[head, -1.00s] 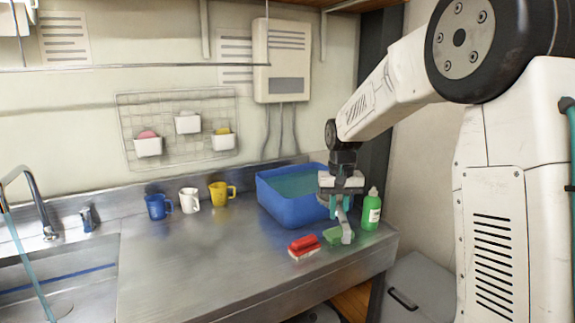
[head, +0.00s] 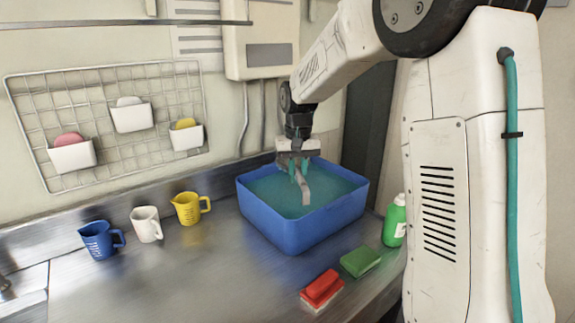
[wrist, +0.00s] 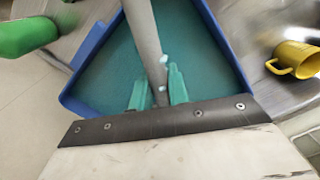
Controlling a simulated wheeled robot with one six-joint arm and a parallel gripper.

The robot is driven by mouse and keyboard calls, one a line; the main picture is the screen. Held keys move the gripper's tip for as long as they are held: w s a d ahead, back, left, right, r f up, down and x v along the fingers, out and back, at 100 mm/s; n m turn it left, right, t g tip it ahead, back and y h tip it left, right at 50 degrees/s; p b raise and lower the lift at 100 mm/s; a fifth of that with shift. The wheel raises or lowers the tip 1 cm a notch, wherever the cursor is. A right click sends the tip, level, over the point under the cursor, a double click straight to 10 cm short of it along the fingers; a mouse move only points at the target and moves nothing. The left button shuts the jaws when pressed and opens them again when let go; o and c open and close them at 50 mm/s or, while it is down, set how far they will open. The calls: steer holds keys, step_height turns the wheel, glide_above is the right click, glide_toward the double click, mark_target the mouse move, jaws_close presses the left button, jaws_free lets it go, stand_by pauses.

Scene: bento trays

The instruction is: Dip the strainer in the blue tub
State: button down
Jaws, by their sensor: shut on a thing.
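The blue tub (head: 300,232) stands on the steel counter, filled with teal water (head: 265,190). It also shows in the wrist view (wrist: 82,62). My gripper (head: 299,176) is over the tub, its teal fingers low near the water. In the wrist view my gripper (wrist: 158,82) is shut on a long grey handle, which I take to be the strainer (wrist: 147,35). In the head view the strainer (head: 307,190) slants down from the fingers to the water. No mesh or bowl shows, and I cannot tell how deep its end is.
A green bottle (head: 395,222) stands right of the tub. A green sponge (head: 361,261) and a red brush (head: 322,288) lie in front. Blue (head: 98,241), white (head: 146,224) and yellow (head: 188,208) jugs stand left along the wall. The counter between them and the tub is clear.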

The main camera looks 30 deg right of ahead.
steer(key=shift+w+a+f, duration=0.1)
steer(key=shift+w+f, duration=0.15)
steer(key=shift+f, duration=0.05)
steer(key=shift+s+f, duration=0.1)
steer(key=shift+f, duration=4.9)
steer(key=shift+r, duration=0.1)
step_height(320, 180, up, 18)
glide_above(296, 169)
stand_by(0.4)
stand_by(1.1)
